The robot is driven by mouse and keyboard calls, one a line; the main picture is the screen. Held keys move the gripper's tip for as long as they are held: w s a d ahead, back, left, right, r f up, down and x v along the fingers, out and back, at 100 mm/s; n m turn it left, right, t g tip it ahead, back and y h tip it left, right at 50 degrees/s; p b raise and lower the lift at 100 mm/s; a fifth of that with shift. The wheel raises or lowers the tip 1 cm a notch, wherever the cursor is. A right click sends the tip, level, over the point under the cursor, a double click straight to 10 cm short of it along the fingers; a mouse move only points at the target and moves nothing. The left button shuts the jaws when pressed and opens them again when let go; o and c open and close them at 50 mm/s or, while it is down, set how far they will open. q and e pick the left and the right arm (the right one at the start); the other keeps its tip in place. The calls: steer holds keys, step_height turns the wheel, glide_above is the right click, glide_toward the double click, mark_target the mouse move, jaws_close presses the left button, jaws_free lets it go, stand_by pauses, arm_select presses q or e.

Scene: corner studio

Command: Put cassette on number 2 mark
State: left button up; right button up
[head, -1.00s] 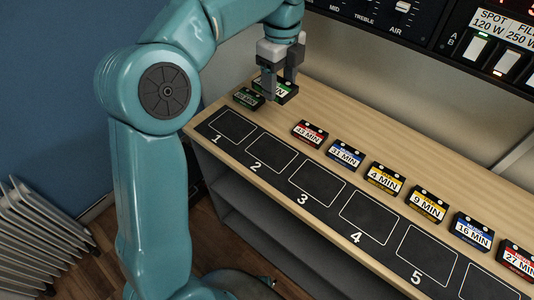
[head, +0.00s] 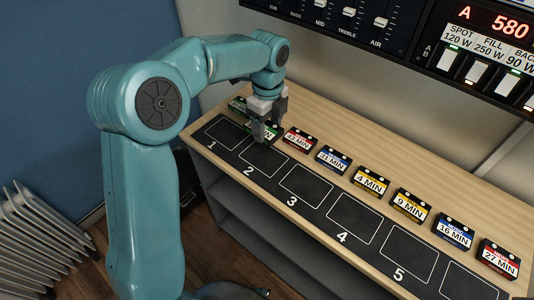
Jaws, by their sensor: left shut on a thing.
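My left gripper (head: 262,128) is shut on a green-labelled cassette (head: 275,131), just above or at the upper edge of the number 2 mark (head: 263,160). The fingers hide much of the cassette, and I cannot tell whether it touches the surface. Another green-labelled cassette (head: 237,104) lies behind the number 1 mark (head: 226,132). My right gripper is not in view.
A row of cassettes lies behind the marks: red 43 MIN (head: 299,139), blue 31 MIN (head: 333,159), yellow 4 MIN (head: 371,181) and several more to the right. The visible marked rectangles on the black strip are empty. A control panel (head: 345,20) is behind.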

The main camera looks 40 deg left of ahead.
arm_select(q)
glide_above(267, 160)
step_height(267, 160, down, 5)
steer(key=shift+w+f, duration=0.1)
steer(key=shift+f, duration=0.05)
step_height(267, 160, down, 4)
steer(key=shift+f+b, duration=0.15)
steer(key=shift+b, duration=0.15)
steer(key=shift+f, duration=0.25)
steer(key=shift+f, duration=0.15)
steer(key=o, duration=1.1)
steer(key=shift+c, duration=0.2)
